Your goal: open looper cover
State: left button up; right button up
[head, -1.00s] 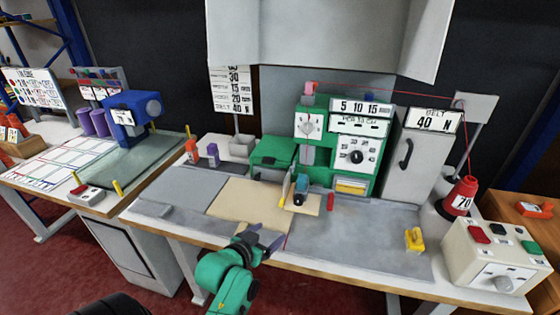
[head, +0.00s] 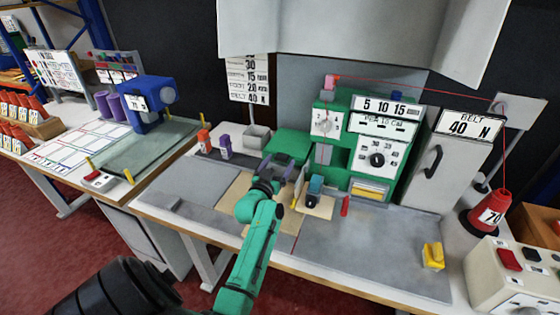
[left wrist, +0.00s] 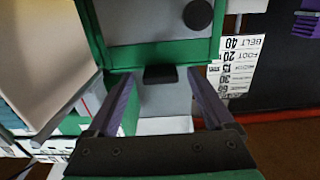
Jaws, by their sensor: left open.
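The green sewing machine (head: 372,160) stands at the back of the table, with a low green block (head: 288,146) on its left. My left gripper (head: 277,168) is open and empty in front of that block. In the left wrist view, a grey panel in a green frame (left wrist: 155,30) fills the top, with a round dark knob (left wrist: 198,14). A small dark tab (left wrist: 160,74) at its edge appears between the spread fingers of my left gripper (left wrist: 162,80). I cannot tell whether they touch it. My arm hides part of the machine front in the head view.
A blue presser part (head: 314,187) and a red peg (head: 345,206) stand just right of my gripper. The grey right tabletop (head: 370,245) is mostly clear, with a yellow block (head: 432,257).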

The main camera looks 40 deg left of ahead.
pick_arm(q)
jog(key=shift+w+a+r, duration=0.1)
jog(key=shift+w+a, duration=0.1)
jog(key=shift+w, duration=0.25)
pick_arm(e)
jog(key=shift+a, duration=0.15)
pick_arm(q)
grip_shut()
pick_arm(e)
jog(key=shift+a, duration=0.15)
jog(key=shift+r, duration=0.15)
